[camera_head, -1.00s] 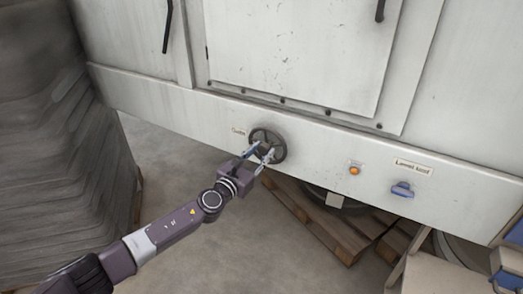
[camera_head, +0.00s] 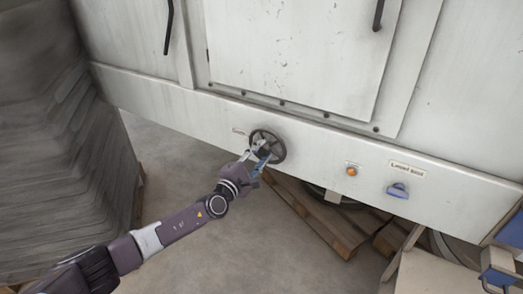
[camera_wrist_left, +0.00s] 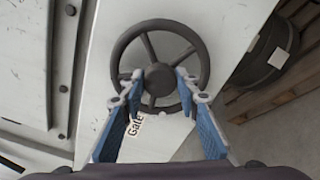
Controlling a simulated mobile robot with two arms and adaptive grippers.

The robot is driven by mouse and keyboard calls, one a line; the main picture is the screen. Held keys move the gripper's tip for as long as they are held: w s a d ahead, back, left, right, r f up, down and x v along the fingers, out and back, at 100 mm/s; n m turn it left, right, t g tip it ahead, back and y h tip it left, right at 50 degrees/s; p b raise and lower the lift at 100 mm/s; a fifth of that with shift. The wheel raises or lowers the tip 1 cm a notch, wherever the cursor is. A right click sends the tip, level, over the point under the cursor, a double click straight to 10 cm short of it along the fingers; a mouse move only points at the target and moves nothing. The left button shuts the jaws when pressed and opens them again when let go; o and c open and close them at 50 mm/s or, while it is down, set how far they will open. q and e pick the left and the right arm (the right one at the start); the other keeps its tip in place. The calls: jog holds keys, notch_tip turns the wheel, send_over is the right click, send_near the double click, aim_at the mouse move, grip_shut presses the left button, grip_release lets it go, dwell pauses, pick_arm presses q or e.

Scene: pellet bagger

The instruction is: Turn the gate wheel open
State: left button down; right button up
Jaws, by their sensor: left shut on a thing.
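The gate wheel (camera_head: 278,140) is a dark spoked handwheel on the white machine's lower front panel. It also shows large in the left wrist view (camera_wrist_left: 146,32), with a round hub (camera_wrist_left: 159,78) in its middle. My left gripper (camera_head: 262,153) is at the wheel, shut on it. In the left wrist view its blue-padded fingers (camera_wrist_left: 158,88) reach over the rim to either side of the hub. The exact contact is hard to see. A "Gate" label (camera_wrist_left: 134,126) is beside the wheel. My right gripper is not in view.
An orange button (camera_head: 352,171) and a blue knob (camera_head: 398,190) are on the panel to the right, under a "Level" label (camera_head: 407,169). A wooden pallet (camera_head: 325,222) is on the floor below. A tall grey stack (camera_head: 60,150) stands at the left.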

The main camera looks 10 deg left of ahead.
pick_arm(q)
jog(key=m+p, duration=0.1)
jog(key=m, duration=0.4)
jog(key=shift+f+p, duration=0.2)
jog(key=shift+p, duration=0.15)
dwell(0.4)
jog(key=c, duration=1.7)
grip_release()
jog(key=shift+c, duration=0.2)
jog(key=o, duration=0.3)
jog(key=shift+r, duration=0.1)
jog(key=shift+s, duration=0.1)
jog(key=v, duration=1.2)
